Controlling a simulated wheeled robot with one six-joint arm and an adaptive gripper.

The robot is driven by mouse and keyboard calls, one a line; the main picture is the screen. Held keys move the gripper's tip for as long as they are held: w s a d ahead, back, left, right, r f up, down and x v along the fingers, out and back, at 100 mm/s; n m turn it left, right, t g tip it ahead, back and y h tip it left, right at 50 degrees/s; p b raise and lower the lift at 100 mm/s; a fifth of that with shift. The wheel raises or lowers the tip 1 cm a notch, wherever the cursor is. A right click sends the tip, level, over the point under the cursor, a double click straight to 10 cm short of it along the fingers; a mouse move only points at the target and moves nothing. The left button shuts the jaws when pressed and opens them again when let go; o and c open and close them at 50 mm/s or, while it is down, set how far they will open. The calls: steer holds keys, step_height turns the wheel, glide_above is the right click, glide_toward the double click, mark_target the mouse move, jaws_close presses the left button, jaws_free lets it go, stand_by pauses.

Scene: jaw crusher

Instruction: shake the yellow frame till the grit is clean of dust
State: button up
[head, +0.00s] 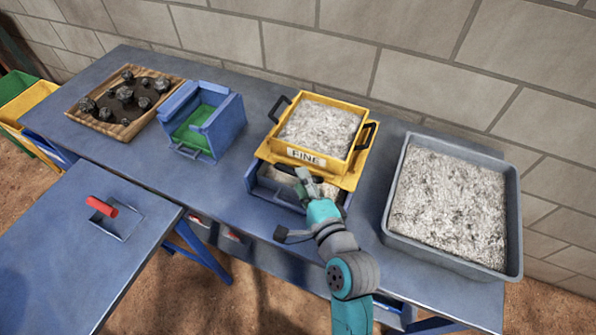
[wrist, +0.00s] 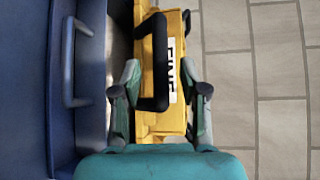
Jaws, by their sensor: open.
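The yellow frame (head: 342,152), marked FINE, sits above a blue tray (head: 262,193) on the blue bench. Pale grit speckled with grey (head: 320,128) fills it. Black handles show at its left and right sides. My gripper (head: 306,182) is at its front edge, with the jaws apart. In the wrist view, a black handle (wrist: 153,62) of the yellow frame (wrist: 160,122) lies ahead of and between the fingers of my gripper (wrist: 163,92). I cannot tell whether a finger touches it. The grit is out of the wrist view.
A large grey tray of grit (head: 512,215) stands close on the right. A blue box with a green inside (head: 224,120) and a wooden tray of dark rocks (head: 82,115) stand left. A brick wall (head: 400,40) runs behind. A lower blue table (head: 85,240) is front left.

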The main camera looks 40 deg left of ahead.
steer(key=shift+x, duration=1.75)
jaws_close()
